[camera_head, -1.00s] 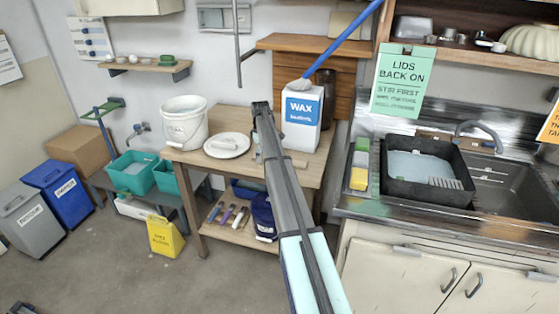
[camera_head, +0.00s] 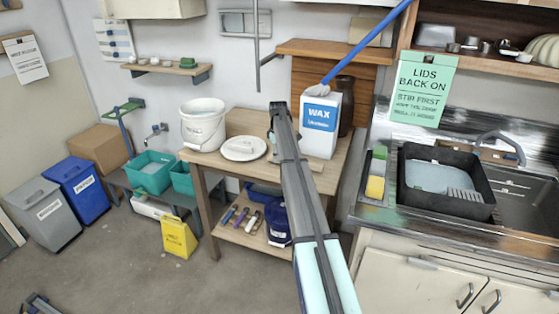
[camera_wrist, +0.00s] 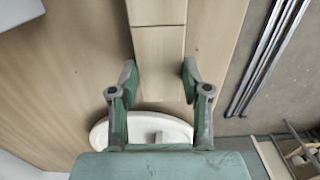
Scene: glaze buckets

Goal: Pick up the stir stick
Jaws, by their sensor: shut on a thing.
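The stir stick is a flat pale wooden strip (camera_wrist: 160,65) running between the two fingers in the wrist view. My gripper (camera_wrist: 159,78) is shut on it, one finger along each side. In the head view my gripper (camera_head: 273,148) is low over the wooden table, partly hidden by my arm. A short pale piece of the stick (camera_head: 316,166) shows at the right of my arm, close to the tabletop. Whether it touches the table I cannot tell.
On the table (camera_head: 222,165), a white lid (camera_head: 240,150) lies left of my gripper, by a white bucket (camera_head: 203,130). A WAX box (camera_head: 320,130) stands close at the right, with a dark jar (camera_head: 346,105) behind. The sink counter (camera_head: 380,218) is further right.

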